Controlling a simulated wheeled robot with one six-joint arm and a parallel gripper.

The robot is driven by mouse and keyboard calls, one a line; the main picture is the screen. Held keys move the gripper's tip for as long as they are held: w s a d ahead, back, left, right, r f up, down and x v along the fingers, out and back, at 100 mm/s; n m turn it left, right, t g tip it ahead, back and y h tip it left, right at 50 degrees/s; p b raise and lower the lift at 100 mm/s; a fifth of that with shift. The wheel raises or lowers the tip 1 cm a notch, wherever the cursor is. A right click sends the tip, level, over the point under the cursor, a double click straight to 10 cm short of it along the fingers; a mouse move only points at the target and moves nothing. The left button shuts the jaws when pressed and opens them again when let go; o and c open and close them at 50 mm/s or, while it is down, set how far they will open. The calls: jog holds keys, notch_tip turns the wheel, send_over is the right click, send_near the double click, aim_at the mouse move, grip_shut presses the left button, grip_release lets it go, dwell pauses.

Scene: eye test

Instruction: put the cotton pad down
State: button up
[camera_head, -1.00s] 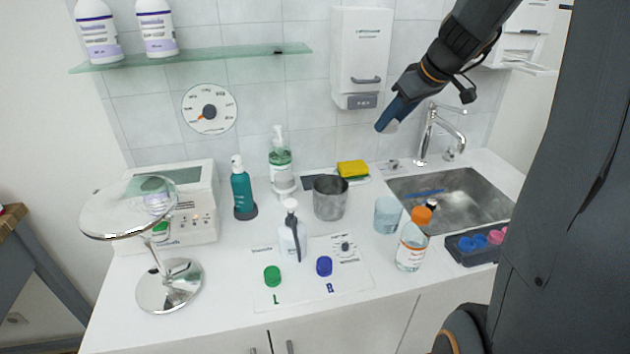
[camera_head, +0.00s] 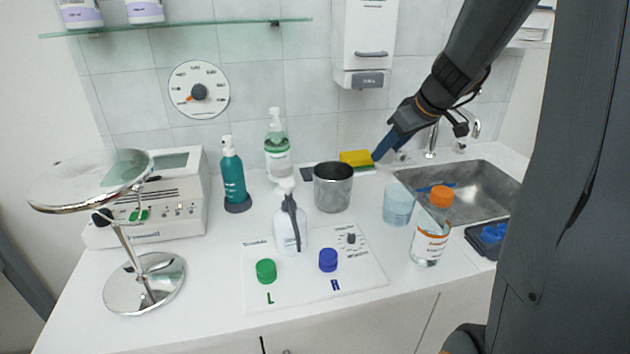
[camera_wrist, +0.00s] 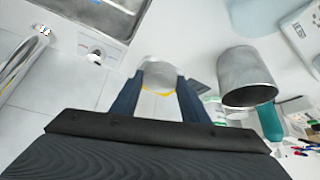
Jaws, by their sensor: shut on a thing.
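My gripper (camera_head: 380,154) points down and left, with its dark blue fingertips beside the yellow sponge (camera_head: 356,158) in the head view. In the wrist view my gripper (camera_wrist: 161,79) has a pale, rounded cotton pad (camera_wrist: 160,70) between its fingertips and is shut on it. A thin yellow edge shows just behind the pad. In the head view I cannot make out the pad; the fingers seem to hide it. Whether the pad touches anything below is not clear.
The metal cup (camera_head: 333,190) stands left of the gripper, and the sink (camera_head: 470,190) with its tap lies to the right. A frosted tumbler (camera_head: 397,207) and an orange-capped bottle (camera_head: 431,236) stand in front. Bare counter (camera_head: 215,262) shows left of the white board.

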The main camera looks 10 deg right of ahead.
jog(key=shift+f, duration=0.75)
jog(key=shift+w+a+f, duration=0.1)
jog(key=shift+a+f, duration=0.05)
jog(key=shift+a, duration=0.05)
jog(key=w+a+p, duration=0.1)
jog(key=w+a, duration=0.1)
jog(key=a, duration=0.3)
jog(key=w+a+p, duration=0.2)
jog(key=w+a, duration=0.1)
jog(key=a, duration=0.2)
jog(key=w+a+p, duration=0.2)
jog(key=w+a, duration=0.1)
jog(key=a, duration=0.1)
jog(key=shift+w+a, duration=0.1)
jog(key=shift+a, duration=0.3)
jog(key=f, duration=0.2)
jog(key=shift+w+a+f+p, duration=0.2)
jog(key=shift+a+f+p, duration=0.05)
jog(key=shift+f+p, duration=0.15)
jog(key=shift+f, duration=0.4)
jog(key=shift+f+b, duration=0.35)
jog(key=shift+b, duration=0.3)
jog(key=o, duration=1)
jog(key=shift+c, duration=0.2)
